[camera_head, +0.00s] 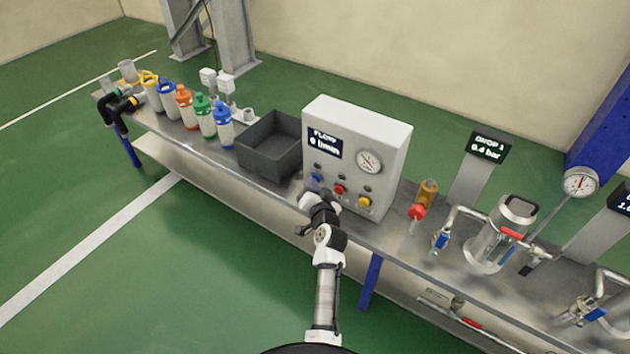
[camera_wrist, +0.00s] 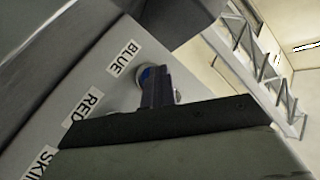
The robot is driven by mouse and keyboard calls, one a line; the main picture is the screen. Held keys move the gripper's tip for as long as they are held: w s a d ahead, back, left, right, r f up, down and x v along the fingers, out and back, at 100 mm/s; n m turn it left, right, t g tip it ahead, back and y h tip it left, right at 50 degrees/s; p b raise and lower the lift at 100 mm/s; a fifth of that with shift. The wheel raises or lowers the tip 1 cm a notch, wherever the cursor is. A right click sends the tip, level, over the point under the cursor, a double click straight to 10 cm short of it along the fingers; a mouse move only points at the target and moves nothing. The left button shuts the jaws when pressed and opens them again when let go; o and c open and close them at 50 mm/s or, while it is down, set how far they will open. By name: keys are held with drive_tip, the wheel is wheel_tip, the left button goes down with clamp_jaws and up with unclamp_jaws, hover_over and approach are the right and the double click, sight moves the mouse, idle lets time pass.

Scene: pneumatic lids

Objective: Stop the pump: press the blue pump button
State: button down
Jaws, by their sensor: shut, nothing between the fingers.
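The blue pump button (camera_wrist: 145,76) is on the front of the white control box (camera_head: 385,131), beside a label reading BLUE (camera_wrist: 124,60). My gripper (camera_head: 314,183) is shut and empty at the box's lower left. In the wrist view its closed fingers (camera_wrist: 156,85) cover part of the blue button. I cannot tell whether they touch it or press it in. The box's display (camera_head: 324,143) reads FLOW 0 l/min. A red button (camera_head: 338,190) and a yellow button (camera_head: 363,201) sit to the right of my gripper.
The box stands on a long metal bench (camera_head: 400,245). A dark grey bin (camera_head: 271,146) is close to its left, with several coloured bottles (camera_head: 205,115) beyond. An amber-and-red fitting (camera_head: 422,200) and a steel vessel (camera_head: 490,245) with pipes stand to the right.

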drive_tip(key=shift+s, duration=0.1)
drive_tip(key=s+a+p, duration=0.2)
drive_tip(key=s+a, duration=0.1)
drive_tip(key=s, duration=0.2)
drive_tip(key=shift+a, duration=0.3)
drive_tip(key=shift+w, duration=0.1)
